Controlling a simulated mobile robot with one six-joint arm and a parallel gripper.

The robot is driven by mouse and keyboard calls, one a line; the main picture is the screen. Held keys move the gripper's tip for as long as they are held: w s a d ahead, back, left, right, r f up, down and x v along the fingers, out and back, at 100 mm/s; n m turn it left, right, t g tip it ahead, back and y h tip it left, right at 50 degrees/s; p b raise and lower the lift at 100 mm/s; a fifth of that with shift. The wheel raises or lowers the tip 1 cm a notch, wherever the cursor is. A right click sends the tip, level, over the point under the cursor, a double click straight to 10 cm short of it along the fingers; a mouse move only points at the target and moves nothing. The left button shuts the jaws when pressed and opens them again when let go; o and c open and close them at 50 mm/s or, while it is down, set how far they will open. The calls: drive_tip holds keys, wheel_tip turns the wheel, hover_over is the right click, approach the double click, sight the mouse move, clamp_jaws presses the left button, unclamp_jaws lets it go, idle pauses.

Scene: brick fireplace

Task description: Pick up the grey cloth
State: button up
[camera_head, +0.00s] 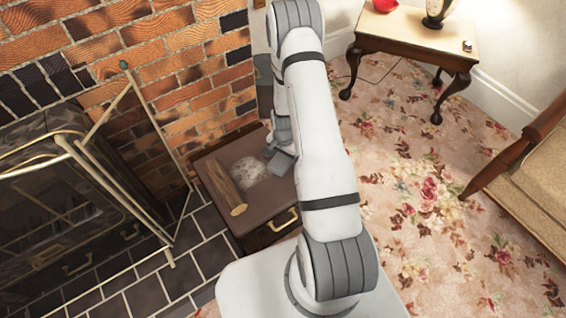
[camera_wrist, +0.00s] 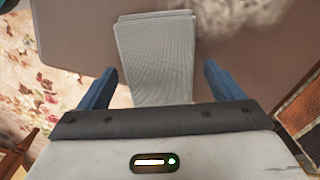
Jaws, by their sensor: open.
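The grey cloth (camera_wrist: 157,62) is a flat, folded, ribbed rectangle in the wrist view, lying on the brown box top. My gripper (camera_wrist: 160,80) is open, its two blue fingers on either side of the cloth with gaps between, so it is not gripped. How high the fingers are above it I cannot tell. In the head view the cloth (camera_head: 281,164) is a small grey patch on the box, close beside my arm, which hides part of that area.
A fireplace screen (camera_head: 150,125) stands left. A side table (camera_head: 415,38) and a chair (camera_head: 530,170) are right, with open carpet between.

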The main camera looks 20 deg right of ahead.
sight(283, 158)
drive_tip(key=shift+f, duration=0.4)
drive_tip(key=shift+r, duration=0.1)
drive_tip(key=c, duration=1.2)
drive_tip(key=shift+o, duration=0.2)
wheel_tip(283, 158, up, 10)
drive_tip(key=p, duration=0.3)
